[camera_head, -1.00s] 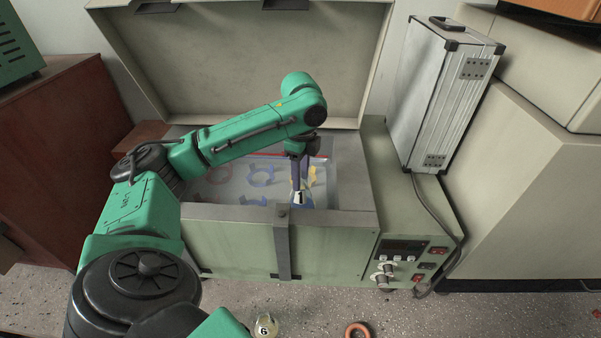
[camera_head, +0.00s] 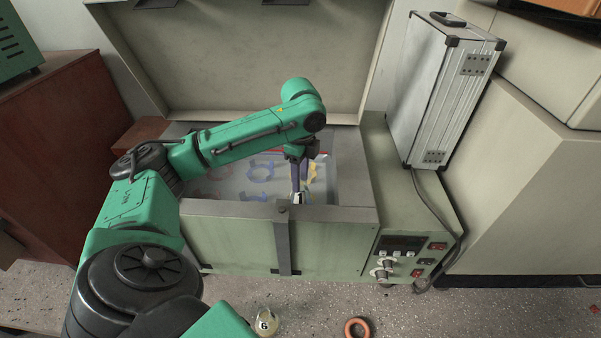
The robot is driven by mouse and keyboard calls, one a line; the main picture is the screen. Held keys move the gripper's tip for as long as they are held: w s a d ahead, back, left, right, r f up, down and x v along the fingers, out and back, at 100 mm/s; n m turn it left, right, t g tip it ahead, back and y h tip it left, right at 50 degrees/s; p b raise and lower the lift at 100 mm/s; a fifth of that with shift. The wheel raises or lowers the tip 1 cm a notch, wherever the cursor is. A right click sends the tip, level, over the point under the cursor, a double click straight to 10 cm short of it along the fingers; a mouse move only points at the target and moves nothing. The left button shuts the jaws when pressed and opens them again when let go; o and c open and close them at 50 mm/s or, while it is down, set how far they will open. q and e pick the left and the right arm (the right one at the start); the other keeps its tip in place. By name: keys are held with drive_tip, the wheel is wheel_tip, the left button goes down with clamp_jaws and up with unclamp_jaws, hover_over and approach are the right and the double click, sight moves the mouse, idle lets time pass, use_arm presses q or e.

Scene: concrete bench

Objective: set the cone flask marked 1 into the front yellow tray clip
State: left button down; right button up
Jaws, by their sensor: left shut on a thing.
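The flask marked 1 (camera_head: 300,198) is inside the open shaker box, its lower part hidden behind the box's front wall. My left gripper (camera_head: 299,165) is shut on the flask and holds it from above, near the right side of the tray (camera_head: 228,182). A bit of a yellow clip (camera_head: 312,171) shows just right of the gripper. The gripper and flask hide part of that area, so I cannot tell whether the flask sits in a clip. My right gripper is not in view.
Blue clips (camera_head: 262,171) and a red clip (camera_head: 218,172) are on the tray. The raised lid (camera_head: 240,60) stands behind. A flask marked 6 (camera_head: 265,321) and an orange ring (camera_head: 357,328) are in front. A silver case (camera_head: 440,95) stands at the right.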

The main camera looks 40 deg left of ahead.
use_arm(q)
unclamp_jaws()
idle(0.4)
wheel_tip(320, 180, up, 9)
idle(0.8)
idle(0.4)
